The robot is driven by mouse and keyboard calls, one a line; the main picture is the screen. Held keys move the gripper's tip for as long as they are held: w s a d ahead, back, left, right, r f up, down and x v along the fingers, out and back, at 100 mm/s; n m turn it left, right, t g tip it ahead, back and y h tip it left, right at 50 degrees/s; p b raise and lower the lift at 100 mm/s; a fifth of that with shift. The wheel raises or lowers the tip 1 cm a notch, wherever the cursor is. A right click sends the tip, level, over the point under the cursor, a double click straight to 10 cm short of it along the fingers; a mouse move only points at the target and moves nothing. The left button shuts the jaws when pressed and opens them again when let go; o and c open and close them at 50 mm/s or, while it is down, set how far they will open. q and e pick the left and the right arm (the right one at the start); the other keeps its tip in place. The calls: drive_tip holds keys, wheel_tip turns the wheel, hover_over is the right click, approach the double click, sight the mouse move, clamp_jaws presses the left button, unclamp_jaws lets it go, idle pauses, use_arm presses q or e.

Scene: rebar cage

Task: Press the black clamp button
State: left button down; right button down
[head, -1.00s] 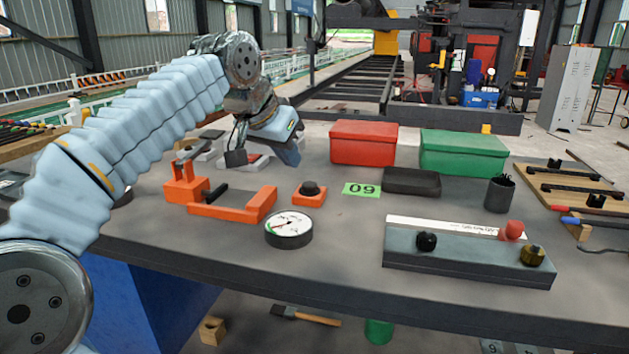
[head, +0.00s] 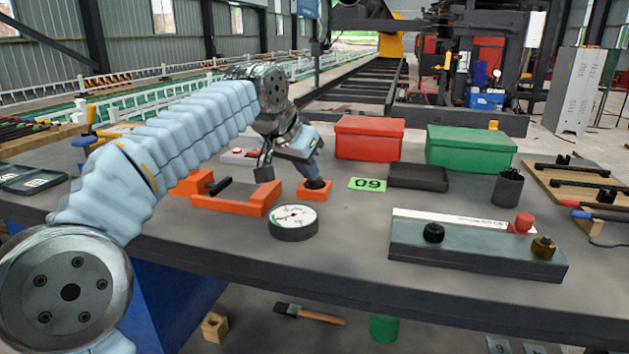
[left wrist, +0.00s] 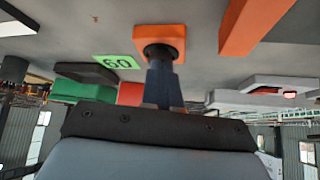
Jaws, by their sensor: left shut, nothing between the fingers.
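The black button (head: 317,185) sits on a small orange square base (head: 314,195) on the grey bench. It is mostly hidden behind my fingers in the head view. My left gripper (head: 314,179) is shut and empty, pointing down at the button. In the left wrist view, the closed blue fingers (left wrist: 161,75) reach to the button (left wrist: 151,50) on its orange base (left wrist: 173,32). The tips appear at or just over the button; I cannot tell if it is pressed. An orange clamp frame (head: 237,206) lies left of the base. My right gripper is not in view.
A round dial gauge (head: 293,225) stands just in front of the base. Red (head: 369,137) and green (head: 471,149) boxes stand behind. A grey block with knobs (head: 477,247) is at front right.

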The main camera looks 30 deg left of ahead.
use_arm(q)
drive_tip(key=shift+f+b, duration=0.55)
drive_tip(key=shift+f, duration=0.15)
drive_tip(key=shift+s+a+r, duration=0.1)
drive_tip(key=shift+s+r, duration=0.2)
drive_tip(key=shift+s, duration=0.45)
drive_tip(key=shift+s+r, duration=0.25)
drive_tip(key=shift+s, duration=0.5)
drive_tip(key=p+v, duration=0.2)
drive_tip(key=v, duration=1.1)
drive_tip(key=shift+s+r, duration=0.2)
drive_tip(key=shift+r, duration=0.1)
